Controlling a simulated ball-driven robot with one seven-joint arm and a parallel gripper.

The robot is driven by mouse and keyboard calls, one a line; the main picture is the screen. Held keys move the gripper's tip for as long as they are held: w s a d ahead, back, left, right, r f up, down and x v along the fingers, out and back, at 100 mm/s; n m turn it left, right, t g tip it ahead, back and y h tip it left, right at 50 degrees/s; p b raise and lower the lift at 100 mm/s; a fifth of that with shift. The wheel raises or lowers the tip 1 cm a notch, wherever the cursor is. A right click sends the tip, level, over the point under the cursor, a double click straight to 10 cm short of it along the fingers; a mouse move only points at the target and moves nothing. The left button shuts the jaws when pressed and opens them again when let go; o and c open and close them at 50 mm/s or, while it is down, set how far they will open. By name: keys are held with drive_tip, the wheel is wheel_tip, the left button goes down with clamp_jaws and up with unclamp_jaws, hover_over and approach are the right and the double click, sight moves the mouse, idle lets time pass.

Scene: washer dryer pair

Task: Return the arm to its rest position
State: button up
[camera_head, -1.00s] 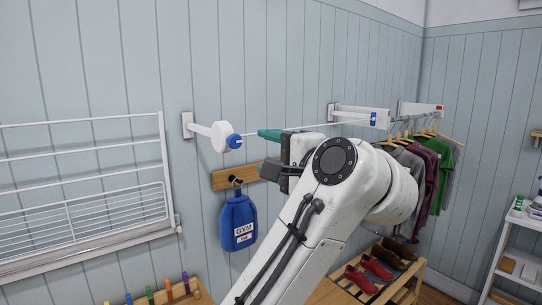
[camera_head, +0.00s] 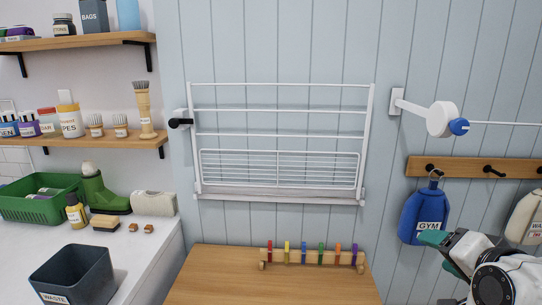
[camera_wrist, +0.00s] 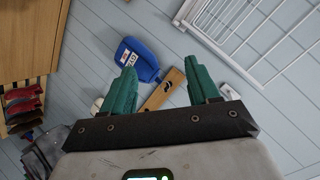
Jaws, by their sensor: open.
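My gripper (camera_head: 440,246) shows at the lower right of the head view, with a green fingertip just below the blue GYM bag (camera_head: 424,214). My white arm runs off the bottom right corner. In the wrist view my gripper (camera_wrist: 163,88) has its two green fingers spread wide, with nothing between them but the wall and peg rail behind. The GYM bag also shows in the wrist view (camera_wrist: 140,60), beyond the fingers. Most of my arm is out of view.
A wooden peg rail (camera_head: 470,168) and a retractable line reel (camera_head: 440,119) are on the wall near my gripper. A white folding rack (camera_head: 280,125) hangs at the centre above a wooden top (camera_head: 225,275) with a coloured peg strip. A grey waste bin (camera_head: 78,275) stands at lower left.

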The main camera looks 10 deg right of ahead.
drive_tip(key=s+a+f+n+g+y, duration=0.1)
drive_tip(key=s+f+n+g, duration=0.1)
drive_tip(key=f, duration=0.5)
drive_tip(key=s+a+f+n+g, duration=0.2)
drive_tip(key=s+f+n, duration=0.1)
drive_tip(key=f, duration=0.5)
drive_tip(key=s+a+f+n+g, duration=0.3)
drive_tip(key=s+f, duration=0.7)
drive_tip(key=s+a+f+n+g+y, duration=0.1)
drive_tip(key=s+a+f+n+g, duration=0.2)
drive_tip(key=s+f, duration=0.7)
drive_tip(key=shift+a+f+n+g+y, duration=0.3)
drive_tip(key=shift+a+n+g, duration=0.1)
drive_tip(key=shift+a+g, duration=0.1)
